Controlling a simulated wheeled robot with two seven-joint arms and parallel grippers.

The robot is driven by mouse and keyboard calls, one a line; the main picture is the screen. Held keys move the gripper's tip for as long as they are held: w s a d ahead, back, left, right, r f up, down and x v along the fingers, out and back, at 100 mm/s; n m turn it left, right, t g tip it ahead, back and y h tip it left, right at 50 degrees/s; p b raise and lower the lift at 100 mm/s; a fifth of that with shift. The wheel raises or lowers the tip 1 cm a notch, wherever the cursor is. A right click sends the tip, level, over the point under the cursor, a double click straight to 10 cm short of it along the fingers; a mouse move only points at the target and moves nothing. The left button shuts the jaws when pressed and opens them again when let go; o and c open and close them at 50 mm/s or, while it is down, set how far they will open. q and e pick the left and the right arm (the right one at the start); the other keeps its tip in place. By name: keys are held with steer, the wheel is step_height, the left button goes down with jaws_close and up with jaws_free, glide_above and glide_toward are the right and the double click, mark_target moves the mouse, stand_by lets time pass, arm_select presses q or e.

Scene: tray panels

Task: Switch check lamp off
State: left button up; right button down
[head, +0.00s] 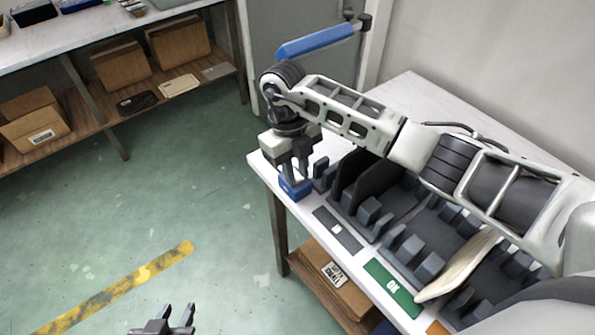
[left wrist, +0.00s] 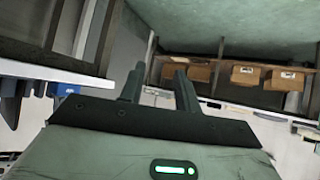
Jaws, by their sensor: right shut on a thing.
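My right gripper (head: 293,176) points down at the near left corner of the white table, shut on a small blue block-like thing (head: 296,189). This may be the check lamp; its switch and any light on it are hidden by the fingers or too small to tell. My left gripper (head: 176,317) is low at the bottom edge of the head view, over the floor, far from the table. It is empty, and its two fingers stand apart in the left wrist view (left wrist: 160,88).
The white table (head: 408,95) carries dark slotted racks (head: 402,246), a green OK label (head: 392,288), a grey label (head: 337,231) and a tan panel (head: 458,265). A bench with cardboard boxes (head: 118,65) stands at the back left. The green floor between is clear.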

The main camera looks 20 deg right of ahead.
steer(key=shift+w+g+b, duration=0.2)
steer(key=shift+g+b, duration=0.25)
steer(key=shift+g, duration=0.15)
steer(key=shift+h, duration=0.3)
steer(key=shift+r, duration=0.1)
steer(key=c, duration=1.2)
jaws_free()
steer(key=shift+c, duration=0.2)
steer(key=v, duration=0.7)
steer(key=shift+r+b, duration=0.25)
steer(key=shift+b, duration=0.15)
steer(key=shift+w, duration=0.1)
